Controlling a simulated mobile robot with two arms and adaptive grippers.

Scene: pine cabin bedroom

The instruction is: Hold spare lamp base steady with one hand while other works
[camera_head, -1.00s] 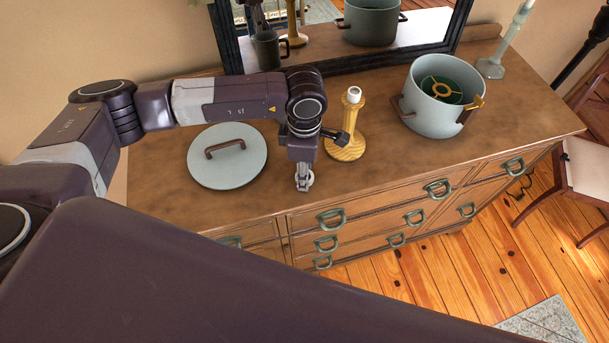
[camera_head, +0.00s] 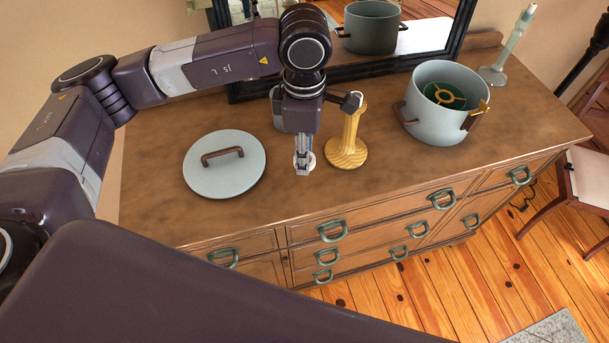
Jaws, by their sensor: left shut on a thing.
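The lamp base (camera_head: 347,153) is a pale wooden turned stem on a round foot, upright on the dresser. My left gripper (camera_head: 304,167) points down just left of it, apart from its foot in the picture. Its fingers are shut on a small pale round thing (camera_head: 311,160), mostly hidden behind them, and I cannot tell what it is. My right gripper is not in view.
A lidless grey-blue pot (camera_head: 425,122) holds a green round thing with brass spokes (camera_head: 441,95). Its lid (camera_head: 220,180) lies at left. A grey mug (camera_head: 277,112) is mostly hidden behind my wrist. A mirror and a pale candlestick (camera_head: 505,58) stand behind. The dresser front (camera_head: 400,185) is clear.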

